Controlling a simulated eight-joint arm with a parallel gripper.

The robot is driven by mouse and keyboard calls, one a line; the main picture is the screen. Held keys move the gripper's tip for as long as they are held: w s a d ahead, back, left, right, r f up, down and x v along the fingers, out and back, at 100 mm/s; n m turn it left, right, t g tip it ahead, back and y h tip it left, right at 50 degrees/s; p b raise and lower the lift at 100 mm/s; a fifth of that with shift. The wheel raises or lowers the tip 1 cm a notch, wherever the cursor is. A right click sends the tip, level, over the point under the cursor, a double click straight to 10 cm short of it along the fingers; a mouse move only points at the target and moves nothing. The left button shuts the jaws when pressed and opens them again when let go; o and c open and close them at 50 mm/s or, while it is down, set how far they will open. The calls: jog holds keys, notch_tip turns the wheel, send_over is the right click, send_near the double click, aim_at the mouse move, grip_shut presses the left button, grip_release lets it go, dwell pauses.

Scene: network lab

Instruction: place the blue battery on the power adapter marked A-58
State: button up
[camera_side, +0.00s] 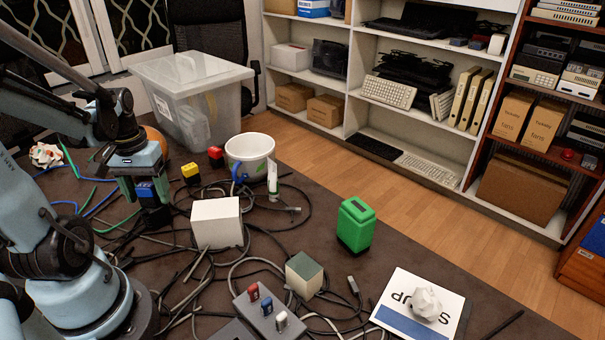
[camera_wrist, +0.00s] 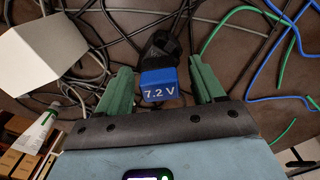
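The blue battery (camera_side: 146,189) has a blue top and a black lower part. In the wrist view the blue battery (camera_wrist: 158,86) reads "7.2 V" and lies between the two green fingers. My gripper (camera_side: 143,188) is open around it. In the wrist view my gripper (camera_wrist: 161,85) shows a gap between each finger and the blue part. I cannot read the marking A-58 anywhere. A white box (camera_side: 217,223) and a grey-green box (camera_side: 304,275) stand among the cables, but I cannot tell whether either is a power adapter.
A green block (camera_side: 356,225) stands at right. Loose cables cover much of the table.

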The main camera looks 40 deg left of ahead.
aim_at(144, 185)
jog(key=shift+r, duration=0.15)
notch_tip(144, 185, up, 12)
jog(key=w+d+f+m+t, duration=0.2)
jog(key=w+d, duration=0.4)
jog(key=d, duration=0.3)
jog(key=w+d+f+m+t, duration=0.2)
jog(key=w+d+m+t, duration=0.3)
jog(key=d, duration=0.5)
jog(key=shift+w+f+m, duration=0.25)
jog(key=shift+w+m, duration=0.25)
jog(key=shift+m, duration=0.5)
